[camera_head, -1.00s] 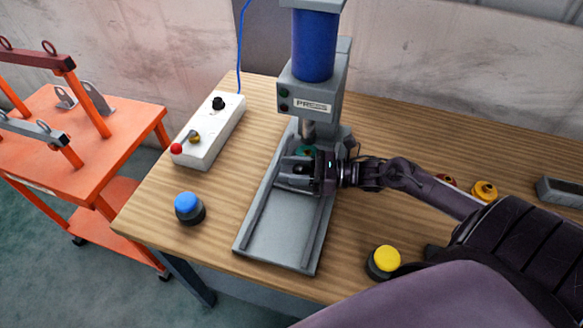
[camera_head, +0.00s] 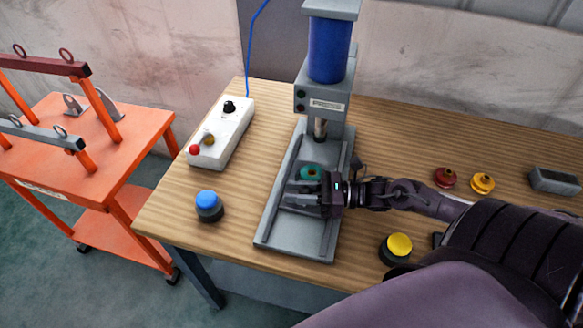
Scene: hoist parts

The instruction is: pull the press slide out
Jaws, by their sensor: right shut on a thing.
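The press (camera_head: 328,95) stands on the wooden table, with a blue cylinder on top and a grey base with two rails running toward me. The press slide (camera_head: 298,188) lies between the rails, partly hidden by my right gripper. A round green part (camera_head: 311,172) sits on the slide, in front of the ram (camera_head: 320,130). My right gripper (camera_head: 305,195) reaches in from the right and is shut on the slide at its near end. My left gripper is out of view.
A blue button (camera_head: 208,205) stands left of the base and a yellow button (camera_head: 397,247) right of it. A white control box (camera_head: 221,133) lies at the left. Red (camera_head: 445,177) and yellow (camera_head: 482,183) parts and a grey tray (camera_head: 554,181) lie at the right. An orange cart (camera_head: 90,150) stands beside the table.

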